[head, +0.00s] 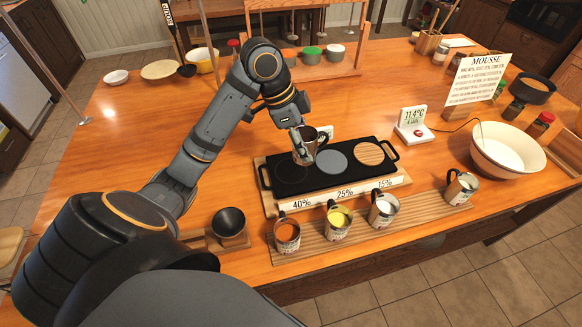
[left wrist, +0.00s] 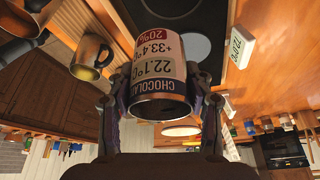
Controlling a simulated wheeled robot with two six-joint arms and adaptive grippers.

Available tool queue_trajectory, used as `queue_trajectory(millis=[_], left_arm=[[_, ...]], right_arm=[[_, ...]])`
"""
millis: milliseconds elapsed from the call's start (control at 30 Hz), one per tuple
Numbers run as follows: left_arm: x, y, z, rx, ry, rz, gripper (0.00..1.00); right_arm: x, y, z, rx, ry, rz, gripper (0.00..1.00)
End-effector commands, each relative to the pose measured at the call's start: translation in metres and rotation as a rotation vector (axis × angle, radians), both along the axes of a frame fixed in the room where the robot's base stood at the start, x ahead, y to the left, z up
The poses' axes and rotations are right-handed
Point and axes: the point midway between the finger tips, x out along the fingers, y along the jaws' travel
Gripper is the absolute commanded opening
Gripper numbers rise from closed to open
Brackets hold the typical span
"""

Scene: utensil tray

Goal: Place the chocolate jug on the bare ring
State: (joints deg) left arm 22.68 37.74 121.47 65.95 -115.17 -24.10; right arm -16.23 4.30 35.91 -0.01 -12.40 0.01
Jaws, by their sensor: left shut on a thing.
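The chocolate jug (left wrist: 162,75) is a metal jug labelled CHOCOLATE, 22.1°C, +33.4°C, 20%. My left gripper (head: 302,138) is shut on it. In the head view the jug (head: 307,152) is at the left back part of the black tray; I cannot tell whether it touches it. The jug partly hides the dark one. My right gripper is not in view.
Plates reading 40%, 25% and 15% (head: 344,195) line the tray's front. Several metal jugs stand on a wooden board (head: 362,236) in front. A dark bowl (head: 229,222) is at front left, a white bowl (head: 506,150) at right, and a thermometer display (head: 413,122) behind the tray.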

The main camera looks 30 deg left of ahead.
Motion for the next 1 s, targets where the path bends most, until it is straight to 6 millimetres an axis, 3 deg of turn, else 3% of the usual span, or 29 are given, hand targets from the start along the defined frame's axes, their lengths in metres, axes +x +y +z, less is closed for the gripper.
queue_trajectory(millis=[33,100,200,467,700,1000], left_arm=[[0.000,0.005,-0.019,0.004,-0.003,0.002,0.13],[-0.003,0.018,-0.020,0.009,0.009,0.005,0.13],[-0.003,0.027,-0.031,0.005,0.007,0.003,0.13],[-0.003,0.035,-0.041,0.000,0.002,0.001,0.13],[-0.003,0.036,-0.072,-0.002,0.001,-0.001,0.13],[-0.003,0.036,-0.075,-0.001,-0.001,-0.001,0.13]], right_arm=[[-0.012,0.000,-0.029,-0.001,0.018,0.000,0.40],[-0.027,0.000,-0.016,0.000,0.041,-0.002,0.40],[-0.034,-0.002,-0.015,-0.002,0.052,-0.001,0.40],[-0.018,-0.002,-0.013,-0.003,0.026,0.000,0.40],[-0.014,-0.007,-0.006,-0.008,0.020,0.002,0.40],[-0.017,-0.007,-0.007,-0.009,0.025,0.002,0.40]])
